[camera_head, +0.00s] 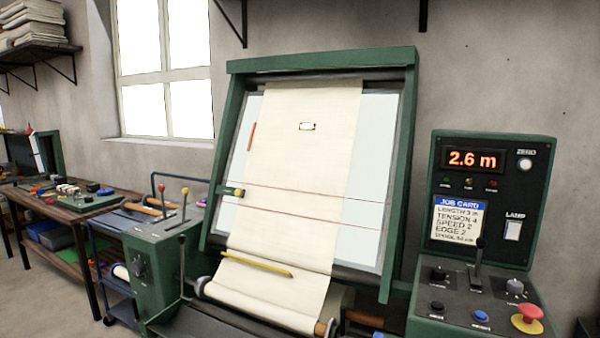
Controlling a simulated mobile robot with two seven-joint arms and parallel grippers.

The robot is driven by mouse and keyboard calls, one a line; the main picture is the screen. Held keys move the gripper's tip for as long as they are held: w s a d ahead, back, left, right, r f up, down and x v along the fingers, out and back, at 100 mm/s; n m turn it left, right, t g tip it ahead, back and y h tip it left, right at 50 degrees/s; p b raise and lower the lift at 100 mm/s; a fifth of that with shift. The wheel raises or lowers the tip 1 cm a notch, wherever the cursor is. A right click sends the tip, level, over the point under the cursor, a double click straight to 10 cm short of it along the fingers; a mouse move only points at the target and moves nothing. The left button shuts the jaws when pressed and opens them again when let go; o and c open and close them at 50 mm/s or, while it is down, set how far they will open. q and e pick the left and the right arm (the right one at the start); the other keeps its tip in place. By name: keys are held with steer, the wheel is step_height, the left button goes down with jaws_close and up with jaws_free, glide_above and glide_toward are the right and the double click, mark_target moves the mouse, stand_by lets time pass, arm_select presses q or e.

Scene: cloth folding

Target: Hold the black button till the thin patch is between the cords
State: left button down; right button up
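Cream cloth (300,160) hangs down the tilted green frame (236,120) over a pale backing board and onto a roll at the bottom. The thin patch (307,126) is a small dark-outlined mark high on the cloth, clearly above both cords. The upper cord (310,192) and lower cord (300,212) are thin reddish lines across the cloth. The black button (437,305) sits at the front left of the control panel, left of a blue button (481,316). Neither of my grippers is in view, and nothing is seen touching the button.
The display (473,159) reads 2.6 m above a job card (458,218). A red mushroom button (527,318) and a black lever (478,255) stand on the panel. A yellow stick (256,263) lies across the lower cloth. A cluttered workbench (80,203) is at left.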

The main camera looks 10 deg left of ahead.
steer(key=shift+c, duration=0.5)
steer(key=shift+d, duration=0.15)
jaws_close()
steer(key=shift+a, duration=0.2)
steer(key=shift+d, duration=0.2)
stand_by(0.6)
